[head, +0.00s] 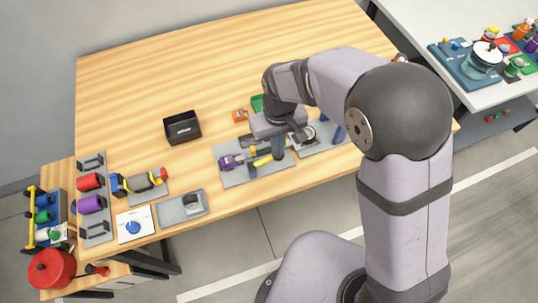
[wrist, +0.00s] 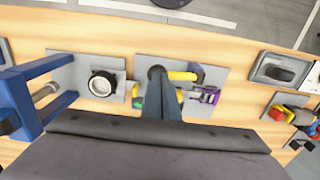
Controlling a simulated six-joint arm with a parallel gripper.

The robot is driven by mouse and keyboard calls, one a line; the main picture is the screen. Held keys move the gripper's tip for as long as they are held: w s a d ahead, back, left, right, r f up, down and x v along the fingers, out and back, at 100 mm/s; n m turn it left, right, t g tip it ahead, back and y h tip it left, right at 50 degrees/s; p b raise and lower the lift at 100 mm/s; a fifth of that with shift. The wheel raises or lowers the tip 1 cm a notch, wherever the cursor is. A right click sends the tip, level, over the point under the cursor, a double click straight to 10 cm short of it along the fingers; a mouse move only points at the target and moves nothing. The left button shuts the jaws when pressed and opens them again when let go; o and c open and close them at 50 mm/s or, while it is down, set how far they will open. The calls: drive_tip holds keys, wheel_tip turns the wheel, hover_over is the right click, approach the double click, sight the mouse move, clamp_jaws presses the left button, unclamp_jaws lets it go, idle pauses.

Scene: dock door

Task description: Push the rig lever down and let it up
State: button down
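The rig is a grey plate (head: 240,179) near the front edge of the table, carrying yellow bars and a purple clamp-like part (head: 231,161). A yellow bar (head: 263,160), which looks like the lever, reaches toward my gripper (head: 279,150). My fingers look shut together and empty, pointing down over the plate. They hide part of the rig; I cannot tell whether they touch the bar.
A neighbouring plate (wrist: 83,72) holds a round white-rimmed part (wrist: 102,84) and a blue frame (wrist: 32,96). A black open box (head: 182,127) stands behind the rig. A grey plate with a switch-like block (head: 192,201) lies to the left. The back of the table is clear.

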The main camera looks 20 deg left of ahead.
drive_tip(key=shift+w+d+f+b, duration=0.1)
drive_tip(key=shift+f+b, duration=0.2)
drive_tip(key=shift+f, duration=0.3)
drive_tip(key=shift+w+d+f+b, duration=0.1)
drive_tip(key=shift+f+b, duration=0.15)
drive_tip(key=shift+f, duration=0.3)
idle(0.8)
drive_tip(key=shift+f+b, duration=0.4)
drive_tip(key=shift+f, duration=0.35)
idle(0.8)
drive_tip(key=shift+r, duration=0.15)
idle(0.5)
drive_tip(key=shift+r+p, duration=4.3)
drive_tip(key=shift+r, duration=0.6)
